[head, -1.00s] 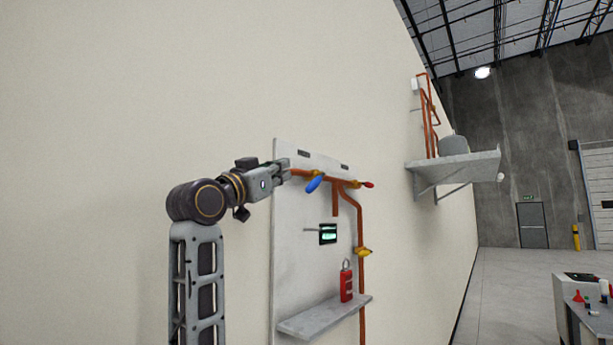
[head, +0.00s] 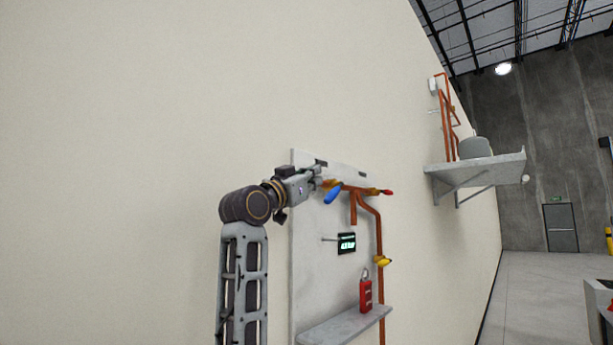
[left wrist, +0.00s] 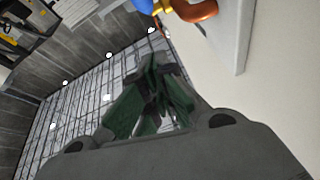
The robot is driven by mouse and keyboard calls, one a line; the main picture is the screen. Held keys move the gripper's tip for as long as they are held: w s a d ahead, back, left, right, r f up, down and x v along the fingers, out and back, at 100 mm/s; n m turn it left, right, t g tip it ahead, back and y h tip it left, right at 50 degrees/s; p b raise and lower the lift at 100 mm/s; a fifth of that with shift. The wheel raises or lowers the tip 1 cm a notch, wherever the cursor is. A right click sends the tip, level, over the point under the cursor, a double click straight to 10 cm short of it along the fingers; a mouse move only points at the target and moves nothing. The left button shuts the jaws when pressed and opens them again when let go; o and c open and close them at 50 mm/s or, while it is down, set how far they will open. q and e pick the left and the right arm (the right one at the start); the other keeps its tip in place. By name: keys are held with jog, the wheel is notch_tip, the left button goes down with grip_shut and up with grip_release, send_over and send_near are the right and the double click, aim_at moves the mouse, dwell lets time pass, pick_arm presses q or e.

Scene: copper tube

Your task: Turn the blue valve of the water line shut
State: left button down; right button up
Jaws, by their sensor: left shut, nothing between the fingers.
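The blue valve handle (head: 333,196) is on the copper water line (head: 367,202), near the top of a pale wall panel (head: 312,235). It slants down to the left from the pipe. My left gripper (head: 317,178) is shut and empty, just above and left of the handle; I cannot tell whether it touches the handle or the pipe. In the left wrist view the dark green fingers (left wrist: 150,95) are together with nothing between them. Part of the blue handle (left wrist: 144,5) shows at the top edge, beyond the fingers. My right gripper is out of view.
A red handle (head: 387,192) and a yellow valve (head: 383,261) are on the same piping. A lit display (head: 347,243) is on the panel. A larger shelf (head: 470,172) juts out farther right.

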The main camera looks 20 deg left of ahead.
aim_at(332, 195)
pick_arm(q)
jog(key=w+d+f+p, duration=0.1)
jog(key=w+p, duration=0.1)
jog(key=w, duration=0.4)
jog(key=shift+f+p, duration=0.3)
jog(key=shift+p, duration=0.1)
jog(key=shift+d+f, duration=0.1)
jog(key=shift+f, duration=0.05)
dwell(0.5)
jog(key=shift+f+t+b, duration=0.1)
jog(key=shift+t+b, duration=0.3)
jog(key=shift+b, duration=0.15)
jog(key=shift+w+f+t+h+b, duration=0.15)
jog(key=shift+f+t+h+b, duration=0.35)
jog(key=shift+t+b, duration=0.7)
